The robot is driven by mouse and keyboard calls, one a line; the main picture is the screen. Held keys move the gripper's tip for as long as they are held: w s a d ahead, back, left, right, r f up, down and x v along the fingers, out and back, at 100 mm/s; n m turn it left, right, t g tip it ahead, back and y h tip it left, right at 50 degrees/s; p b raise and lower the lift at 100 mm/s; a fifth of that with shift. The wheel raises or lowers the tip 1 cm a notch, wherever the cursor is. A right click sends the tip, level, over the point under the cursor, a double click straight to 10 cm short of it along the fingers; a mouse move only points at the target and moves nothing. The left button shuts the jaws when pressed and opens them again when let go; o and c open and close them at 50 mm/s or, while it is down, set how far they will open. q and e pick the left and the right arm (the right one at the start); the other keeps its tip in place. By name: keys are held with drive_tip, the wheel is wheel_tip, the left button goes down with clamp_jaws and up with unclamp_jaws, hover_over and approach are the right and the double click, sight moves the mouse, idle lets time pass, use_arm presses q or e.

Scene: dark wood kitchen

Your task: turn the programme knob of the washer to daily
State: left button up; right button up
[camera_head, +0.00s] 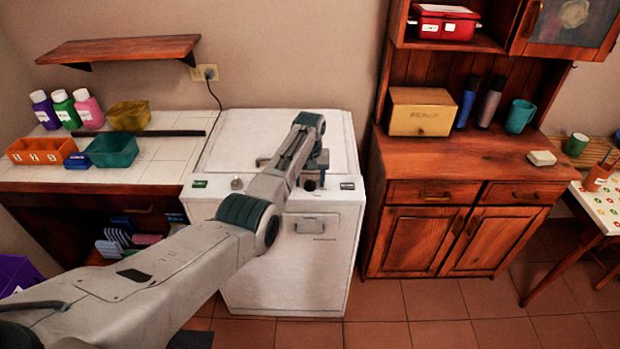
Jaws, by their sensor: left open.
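The washer (335,260) is a white top-loading box in the middle of the view. A round grey knob (237,183) sits at the left of its front control strip. A dark round knob (310,185) sits farther right on the strip. I cannot read any programme marks, nor tell which knob selects the programme. My left arm reaches across the washer from the lower left. Its gripper (319,164) points down just above the dark knob and is open. The arm partly hides the strip and lid. I cannot tell whether the fingers touch the knob. My right gripper is not in view.
A tiled counter (165,172) with bottles and bins adjoins the washer on the left. A wooden cabinet (415,240) stands close on its right. A wall shelf (120,48) hangs at the upper left.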

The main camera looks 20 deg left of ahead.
use_arm(q)
drive_tip(key=c, duration=0.9)
drive_tip(key=shift+c, duration=0.4)
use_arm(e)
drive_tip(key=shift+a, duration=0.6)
